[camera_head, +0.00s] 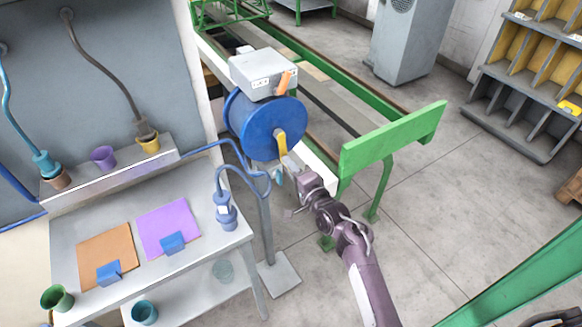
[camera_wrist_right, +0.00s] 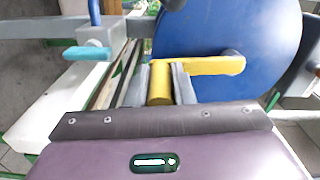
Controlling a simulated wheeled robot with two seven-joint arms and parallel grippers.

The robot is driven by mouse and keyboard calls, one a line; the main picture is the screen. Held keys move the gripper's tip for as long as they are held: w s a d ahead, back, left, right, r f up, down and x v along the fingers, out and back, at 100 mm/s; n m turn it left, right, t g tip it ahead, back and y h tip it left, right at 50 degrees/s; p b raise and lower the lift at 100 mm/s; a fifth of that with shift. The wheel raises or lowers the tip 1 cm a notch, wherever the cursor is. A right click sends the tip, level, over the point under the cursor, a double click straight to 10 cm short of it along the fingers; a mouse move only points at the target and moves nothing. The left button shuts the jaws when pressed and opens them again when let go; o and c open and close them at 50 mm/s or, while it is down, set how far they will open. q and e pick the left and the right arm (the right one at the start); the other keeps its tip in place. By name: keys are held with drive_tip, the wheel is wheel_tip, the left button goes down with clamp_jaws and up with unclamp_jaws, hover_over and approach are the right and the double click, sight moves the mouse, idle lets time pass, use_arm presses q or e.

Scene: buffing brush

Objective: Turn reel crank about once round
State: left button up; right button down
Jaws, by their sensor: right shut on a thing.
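The blue reel (camera_head: 266,126) stands on a post beside the white table. Its yellow crank (camera_head: 282,144) hangs down from the hub, slightly to the right, in the head view. In the right wrist view the crank arm (camera_wrist_right: 215,66) runs across the blue disc (camera_wrist_right: 225,30) to a yellow handle (camera_wrist_right: 160,84). My right gripper (camera_head: 289,166) is at the lower end of the crank. Its two fingers (camera_wrist_right: 160,85) are shut around the yellow handle. My left gripper is not in either view.
A grey box (camera_head: 264,72) with an orange lever (camera_head: 286,83) sits above the reel. A blue hose (camera_head: 232,150) runs from the reel towards a blue nozzle (camera_head: 225,212) on the table (camera_head: 190,262). A green rail frame (camera_head: 392,140) stands to the right. A teal lever (camera_wrist_right: 88,53) lies left of the handle.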

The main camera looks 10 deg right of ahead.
drive_tip(key=c, duration=1.3)
unclamp_jaws()
drive_tip(key=shift+a, duration=0.2)
drive_tip(key=shift+o, duration=0.2)
drive_tip(key=shift+s+d, duration=0.1)
drive_tip(key=shift+s+d+f, duration=0.1)
drive_tip(key=shift+s+f, duration=0.05)
drive_tip(key=shift+s, duration=0.05)
drive_tip(key=b+v, duration=0.1)
drive_tip(key=v, duration=0.6)
drive_tip(key=shift+b, duration=0.3)
drive_tip(key=shift+s, duration=0.1)
